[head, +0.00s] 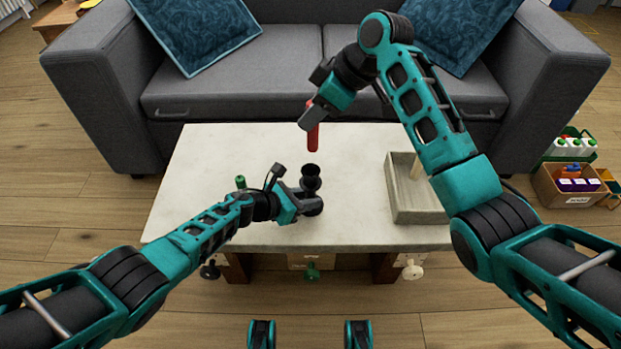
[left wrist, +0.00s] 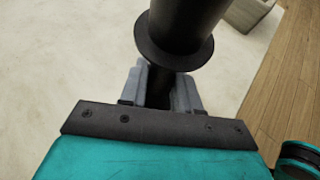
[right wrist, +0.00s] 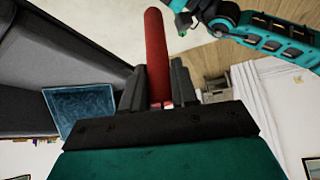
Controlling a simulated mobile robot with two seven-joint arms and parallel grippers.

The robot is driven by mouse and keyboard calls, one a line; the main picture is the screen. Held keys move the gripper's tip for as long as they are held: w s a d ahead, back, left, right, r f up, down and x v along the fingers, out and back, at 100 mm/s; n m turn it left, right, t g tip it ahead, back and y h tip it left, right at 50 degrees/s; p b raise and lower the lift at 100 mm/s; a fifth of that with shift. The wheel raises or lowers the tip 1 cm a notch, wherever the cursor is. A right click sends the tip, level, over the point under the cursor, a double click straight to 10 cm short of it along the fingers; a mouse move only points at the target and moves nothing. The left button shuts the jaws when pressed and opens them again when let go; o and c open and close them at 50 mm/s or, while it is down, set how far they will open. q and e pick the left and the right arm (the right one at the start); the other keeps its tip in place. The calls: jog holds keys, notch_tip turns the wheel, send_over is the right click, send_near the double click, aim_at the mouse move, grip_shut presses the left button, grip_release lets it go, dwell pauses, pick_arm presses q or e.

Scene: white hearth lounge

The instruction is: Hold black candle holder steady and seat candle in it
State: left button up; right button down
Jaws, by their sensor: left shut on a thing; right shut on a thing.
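The black candle holder (head: 311,178) stands upright on the pale table (head: 215,160). My left gripper (head: 308,200) is shut on its narrow stem, low down; the left wrist view shows the holder's flared upper part (left wrist: 180,30) above the fingers (left wrist: 168,90). The red candle (head: 313,138) hangs roughly upright from my right gripper (head: 310,118), which is shut on it. In the head view its lower end is just above the holder's cup, apart from it. The right wrist view shows the candle (right wrist: 157,55) between the fingers (right wrist: 160,88).
A grey sofa (head: 290,75) with blue cushions is behind the table. The table's left back is clear. A box of coloured items (head: 572,184) sits on the floor at right.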

aim_at(311, 150)
jog(key=shift+a+f, duration=0.25)
jog(key=shift+f, duration=0.05)
notch_tip(311, 150, down, 9)
jog(key=shift+f, duration=0.2)
jog(key=c, duration=0.9)
grip_release()
jog(key=shift+o, duration=0.2)
jog(key=shift+r, duration=0.1)
